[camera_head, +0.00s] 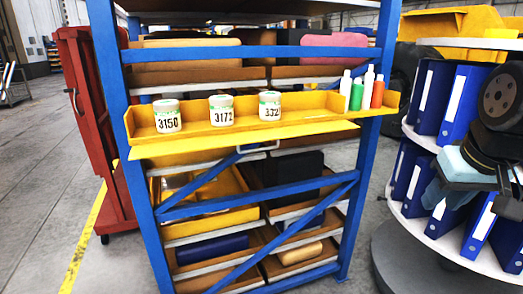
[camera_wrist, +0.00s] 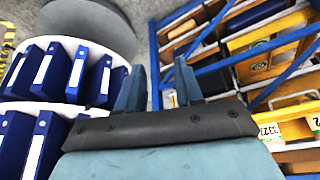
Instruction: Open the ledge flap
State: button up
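A long yellow ledge (camera_head: 290,108) is fixed across the front of a blue rack. Its yellow flap (camera_head: 245,139) runs along the front edge and leans outward and down, leaving the jars' fronts uncovered. A small grey handle (camera_head: 258,148) shows under the flap's middle. Three white jars stand on the ledge: 3150 (camera_head: 167,117), 3173 (camera_head: 221,111) and one whose number reads unclearly (camera_head: 269,106). My gripper (camera_head: 440,197) is right of the rack, apart from the flap. In the wrist view my gripper (camera_wrist: 158,68) has its fingers apart with nothing between them.
White, green and red bottles (camera_head: 377,92) stand at the ledge's right end. A round shelf (camera_head: 408,225) with blue binders (camera_head: 462,100) is close around my gripper. A red cabinet (camera_head: 95,110) stands left. Floor left of the rack (camera_head: 40,170) is clear.

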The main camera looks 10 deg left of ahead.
jog(key=w+a+f+n+g+y, duration=0.35)
jog(key=w+a+n+g, duration=0.25)
jog(key=w+a, duration=0.35)
jog(key=n+g+y, duration=0.9)
jog(key=n+y, duration=0.5)
jog(key=y, duration=0.2)
send_near(261, 150)
jog(key=x, duration=1)
jog(key=shift+w+a, duration=0.1)
jog(key=shift+w, duration=0.05)
jog(key=shift+c, duration=0.3)
grip_shut()
